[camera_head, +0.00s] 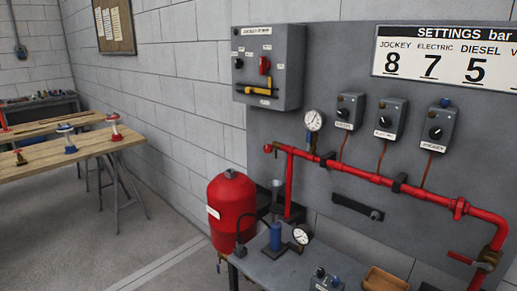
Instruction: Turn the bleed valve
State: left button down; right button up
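A red pipe (370,178) runs along the grey panel. At its left end sits a small valve-like fitting (268,148). At the lower right a red lever (460,257) sticks out beside a brass-coloured valve body (488,260) on the pipe's downward run. I cannot tell which of these is the bleed valve. A pressure gauge (314,120) stands on the pipe near its left end. Neither of my grippers is in view.
A red tank (232,205) stands left of a grey bench (265,270) bearing a blue cylinder (276,236) and a gauge (300,235). A control box (268,68) and several switch boxes (390,117) are on the panel. A wooden table (90,148) stands left; floor between is clear.

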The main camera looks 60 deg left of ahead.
aim_at(267, 149)
jog(key=u, duration=1.75)
